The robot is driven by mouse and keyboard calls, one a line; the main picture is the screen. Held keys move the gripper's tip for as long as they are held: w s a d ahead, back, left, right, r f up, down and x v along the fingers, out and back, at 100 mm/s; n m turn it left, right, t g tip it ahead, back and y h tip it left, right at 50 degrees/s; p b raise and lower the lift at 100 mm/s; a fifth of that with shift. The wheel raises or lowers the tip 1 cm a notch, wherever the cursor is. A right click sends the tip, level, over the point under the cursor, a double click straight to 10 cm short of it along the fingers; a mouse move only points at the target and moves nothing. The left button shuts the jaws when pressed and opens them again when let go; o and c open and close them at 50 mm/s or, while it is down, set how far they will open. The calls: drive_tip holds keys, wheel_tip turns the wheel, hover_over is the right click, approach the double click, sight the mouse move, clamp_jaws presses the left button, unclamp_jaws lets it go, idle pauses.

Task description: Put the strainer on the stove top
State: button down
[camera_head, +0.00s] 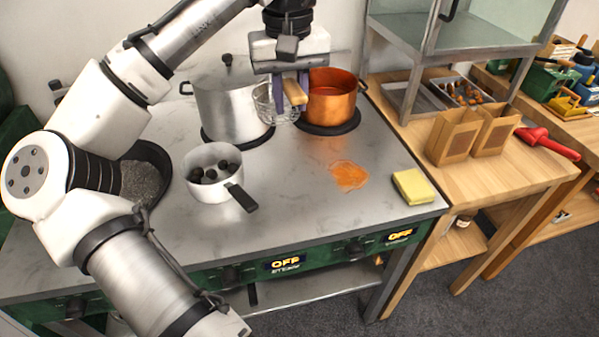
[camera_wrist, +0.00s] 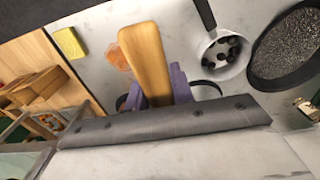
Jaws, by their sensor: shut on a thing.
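My gripper (camera_head: 288,92) is shut on the wooden handle (camera_head: 294,92) of the strainer. The strainer's wire basket (camera_head: 268,103) shows between the large steel pot (camera_head: 225,105) and the copper pot (camera_head: 331,97) in the head view. It appears to be above the stove top (camera_head: 280,195); whether it touches a pot or the surface I cannot tell. In the wrist view the purple fingers of my gripper (camera_wrist: 158,88) clasp the wooden handle (camera_wrist: 146,60), and the basket is hidden.
A white saucepan (camera_head: 212,175) with dark chestnuts stands front left. A dark pan (camera_head: 145,175) is left of it. An orange spill (camera_head: 348,175) and yellow sponge (camera_head: 413,186) lie at the right. Paper bags (camera_head: 455,135) stand on the wooden table. The stove's front middle is clear.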

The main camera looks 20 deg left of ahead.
wheel_tip(320, 180, down, 16)
drive_tip(key=shift+p, duration=0.45)
drive_tip(key=c, duration=1.2)
unclamp_jaws()
wheel_tip(320, 180, up, 12)
drive_tip(key=b, duration=0.1)
drive_tip(key=shift+r, duration=0.1)
